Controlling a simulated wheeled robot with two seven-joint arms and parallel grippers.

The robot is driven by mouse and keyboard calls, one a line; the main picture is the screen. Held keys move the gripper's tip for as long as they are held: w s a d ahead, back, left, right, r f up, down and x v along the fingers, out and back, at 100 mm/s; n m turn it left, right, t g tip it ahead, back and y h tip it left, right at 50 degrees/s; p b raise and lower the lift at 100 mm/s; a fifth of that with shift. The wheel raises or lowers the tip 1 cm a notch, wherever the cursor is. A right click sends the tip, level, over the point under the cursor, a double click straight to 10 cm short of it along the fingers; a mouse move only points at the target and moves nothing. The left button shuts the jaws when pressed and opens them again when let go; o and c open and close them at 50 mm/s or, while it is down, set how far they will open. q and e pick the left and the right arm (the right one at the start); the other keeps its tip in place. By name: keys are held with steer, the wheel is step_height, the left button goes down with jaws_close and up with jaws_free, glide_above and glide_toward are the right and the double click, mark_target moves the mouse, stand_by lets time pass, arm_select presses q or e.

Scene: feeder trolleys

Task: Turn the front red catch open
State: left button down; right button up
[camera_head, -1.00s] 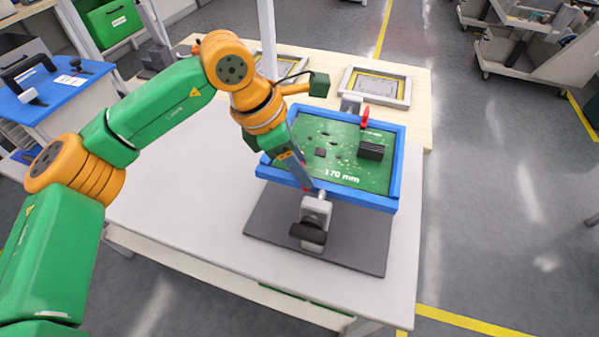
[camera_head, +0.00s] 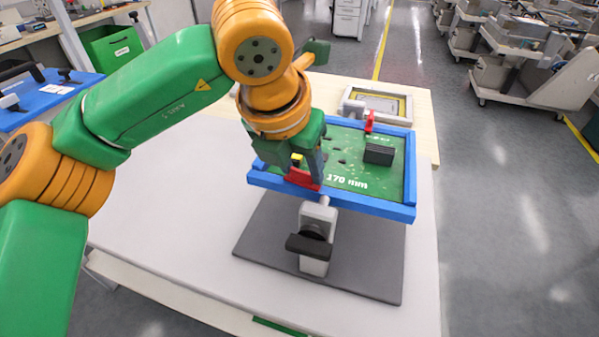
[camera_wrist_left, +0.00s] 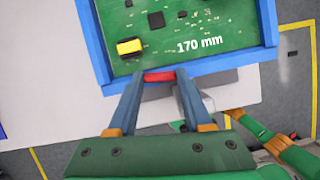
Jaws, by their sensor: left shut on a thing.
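The front red catch (camera_head: 303,179) is at the front edge of the blue frame (camera_head: 355,200), which holds a green circuit board (camera_head: 345,178). My left gripper (camera_head: 308,177) is over this edge, its fingers pointing down and partly hiding the catch. In the left wrist view the catch (camera_wrist_left: 159,76) lies between the fingertips of my left gripper (camera_wrist_left: 160,73), roughly along the frame edge, and the fingers are shut on it. The back red catch (camera_head: 369,122) stands upright at the far edge. My right gripper is not in view.
A grey clamp stand with a black knob (camera_head: 309,246) stands in front of the frame on a dark base plate (camera_head: 365,262). A dark block (camera_head: 379,154) sits on the board. The white table (camera_head: 170,215) is clear to the left. A framed panel (camera_head: 380,103) lies behind.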

arm_select(q)
steer(key=shift+n, duration=0.6)
steer(key=shift+n+y+b, duration=0.3)
steer(key=shift+b, duration=0.05)
steer(key=shift+c, duration=1.6)
jaws_free()
steer(key=shift+r, duration=0.1)
steer(key=v, duration=0.7)
